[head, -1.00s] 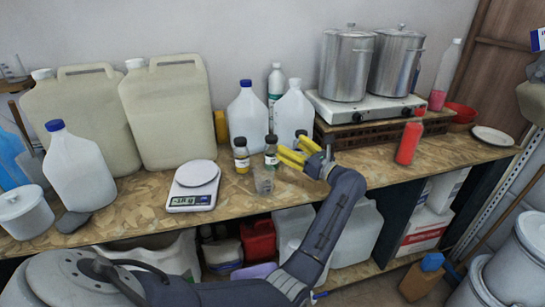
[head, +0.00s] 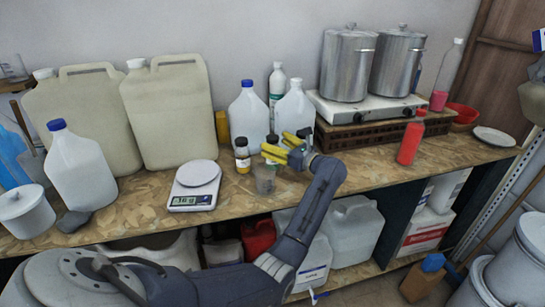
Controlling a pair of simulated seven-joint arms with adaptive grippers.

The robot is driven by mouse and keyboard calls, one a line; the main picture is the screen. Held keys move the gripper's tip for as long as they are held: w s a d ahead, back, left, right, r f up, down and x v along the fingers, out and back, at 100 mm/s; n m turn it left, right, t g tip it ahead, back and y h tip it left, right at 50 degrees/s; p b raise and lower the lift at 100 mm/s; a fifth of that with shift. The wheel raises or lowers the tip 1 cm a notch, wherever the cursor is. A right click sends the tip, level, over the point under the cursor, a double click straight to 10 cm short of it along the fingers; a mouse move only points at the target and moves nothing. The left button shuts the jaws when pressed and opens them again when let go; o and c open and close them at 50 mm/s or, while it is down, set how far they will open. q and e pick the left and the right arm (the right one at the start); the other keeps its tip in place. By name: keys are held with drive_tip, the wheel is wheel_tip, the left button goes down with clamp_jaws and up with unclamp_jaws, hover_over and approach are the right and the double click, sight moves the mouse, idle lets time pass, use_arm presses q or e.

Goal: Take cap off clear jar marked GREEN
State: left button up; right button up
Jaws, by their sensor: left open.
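A small clear jar with a dark cap (head: 272,139) stands on the bench; my gripper hides most of it, and its label cannot be read here. A similar small jar with a yellow label and dark cap (head: 242,156) stands just to its left. My left gripper (head: 274,147), with yellow fingers, is open at the first jar's upper part, in front of it. I cannot tell whether the fingers touch it or surround it. My right gripper is not in view.
A clear beaker (head: 265,179) stands just below the gripper, near the bench's front edge. A scale (head: 195,187) is to the left. White jugs (head: 248,115) stand behind the jars. A red bottle (head: 410,143) and a hotplate with two steel pots (head: 347,66) are to the right.

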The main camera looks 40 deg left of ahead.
use_arm(q)
drive_tip(key=shift+w+a, duration=0.1)
drive_tip(key=shift+a, duration=0.45)
clamp_jaws()
